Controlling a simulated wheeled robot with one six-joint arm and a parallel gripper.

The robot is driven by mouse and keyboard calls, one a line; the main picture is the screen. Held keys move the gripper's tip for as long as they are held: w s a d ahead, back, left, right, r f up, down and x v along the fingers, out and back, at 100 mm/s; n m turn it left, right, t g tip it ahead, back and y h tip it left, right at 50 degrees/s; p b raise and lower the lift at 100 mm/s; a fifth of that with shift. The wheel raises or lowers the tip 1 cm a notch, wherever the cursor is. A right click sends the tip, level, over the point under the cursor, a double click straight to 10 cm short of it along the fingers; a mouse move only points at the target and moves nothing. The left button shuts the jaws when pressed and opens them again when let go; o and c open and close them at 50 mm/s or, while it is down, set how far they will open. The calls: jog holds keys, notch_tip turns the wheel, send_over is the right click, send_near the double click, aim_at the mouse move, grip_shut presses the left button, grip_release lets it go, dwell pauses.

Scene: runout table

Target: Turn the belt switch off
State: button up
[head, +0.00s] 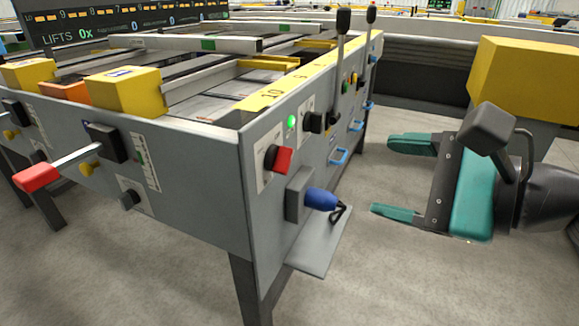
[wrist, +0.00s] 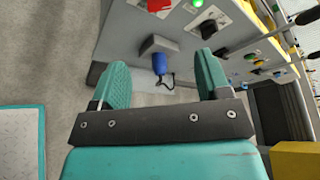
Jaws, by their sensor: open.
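The grey end panel (head: 290,170) carries a red rotary handle (head: 282,160) on a pale plate, with a lit green lamp (head: 291,121) and a black knob (head: 313,121) above and to its right. I cannot read which is labelled as the belt switch. In the wrist view the red handle (wrist: 158,5) is cut by the top edge, and the black knob (wrist: 209,29) shows near the right finger. My gripper (head: 382,178) is open and empty, to the right of the panel and apart from it. Its two teal fingers (wrist: 164,62) also show in the wrist view.
A blue plug (head: 321,199) with a black cord sticks out below the red handle, above a grey shelf (head: 320,245). Two black-topped levers (head: 342,60) rise along the panel, near blue handles (head: 339,156). A red-ended lever (head: 38,177) juts from the left side. Bare floor lies between panel and gripper.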

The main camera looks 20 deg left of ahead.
jog(key=p, duration=0.7)
send_near(289, 162)
jog(key=x, duration=1)
jog(key=shift+p, duration=0.3)
jog(key=c, duration=0.9)
